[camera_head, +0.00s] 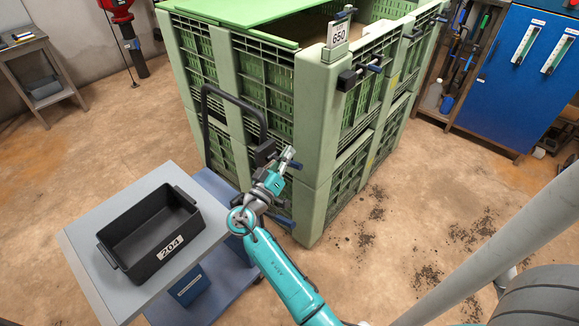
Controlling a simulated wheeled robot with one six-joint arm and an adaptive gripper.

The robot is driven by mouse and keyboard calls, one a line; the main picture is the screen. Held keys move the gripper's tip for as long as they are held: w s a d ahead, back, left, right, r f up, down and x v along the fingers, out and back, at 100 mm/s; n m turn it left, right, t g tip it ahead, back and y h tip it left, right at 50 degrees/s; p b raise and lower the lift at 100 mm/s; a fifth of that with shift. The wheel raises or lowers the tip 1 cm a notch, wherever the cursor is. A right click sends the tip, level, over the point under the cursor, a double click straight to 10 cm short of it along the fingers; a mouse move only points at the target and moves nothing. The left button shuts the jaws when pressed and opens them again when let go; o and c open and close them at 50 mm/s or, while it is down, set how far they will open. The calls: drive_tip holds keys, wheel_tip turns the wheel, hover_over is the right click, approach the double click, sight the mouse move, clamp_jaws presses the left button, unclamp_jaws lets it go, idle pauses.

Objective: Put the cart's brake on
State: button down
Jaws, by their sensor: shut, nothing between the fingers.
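The cart has a light grey top (84,251) at the lower left and a blue lower deck (232,281). A black tube handle (237,101) rises at its far right side, in front of the green crate. My gripper (288,155) is shut and empty, just right of the handle's lower right end and in front of the crate's corner post. I cannot tell whether it touches the handle or the crate. No brake lever or pedal can be clearly made out; my arm and the cart top hide part of the cart's lower right side.
A black bin (119,251) marked 204 stands on the cart top. Large green crates (311,120) with a 650 tag stand behind my gripper. A blue cabinet (521,75) is at the right and a small table (22,46) at the upper left. Floor at the right is open, with scattered dirt.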

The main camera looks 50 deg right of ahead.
drive_tip(key=v, duration=0.9)
drive_tip(key=shift+w+a, duration=0.25)
drive_tip(key=shift+a, duration=0.2)
drive_tip(key=shift+a+f, duration=0.1)
